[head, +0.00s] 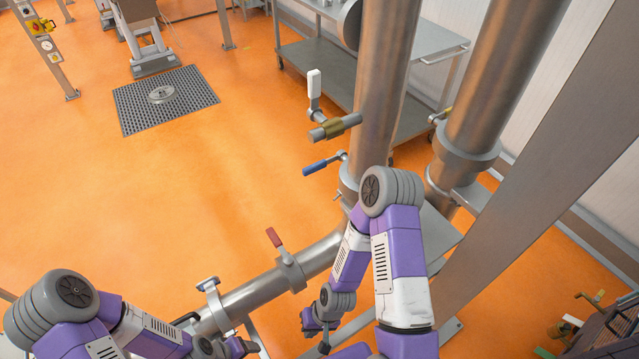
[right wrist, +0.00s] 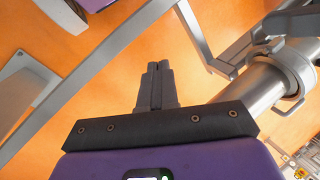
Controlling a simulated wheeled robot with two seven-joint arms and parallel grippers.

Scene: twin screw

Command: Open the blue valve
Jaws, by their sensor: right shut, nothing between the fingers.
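The blue valve handle (head: 325,164) sticks out to the left from the lower part of the tall steel pipe (head: 381,90) in the head view. It is not clearly seen in the right wrist view. My right gripper (head: 325,345) is low in the head view, well below the blue handle and apart from it. In the right wrist view its fingers (right wrist: 157,68) are together and empty. My left arm comes in at the bottom left. Its wrist end is at the bottom edge, and its fingers cannot be made out.
A white-handled valve (head: 314,90) sits above the blue one. A red handle (head: 274,237) stands on the slanting lower pipe (head: 262,297). A second steel pipe (head: 487,95) and a grey beam (head: 560,150) are on the right. Orange floor (head: 190,190) is open at left.

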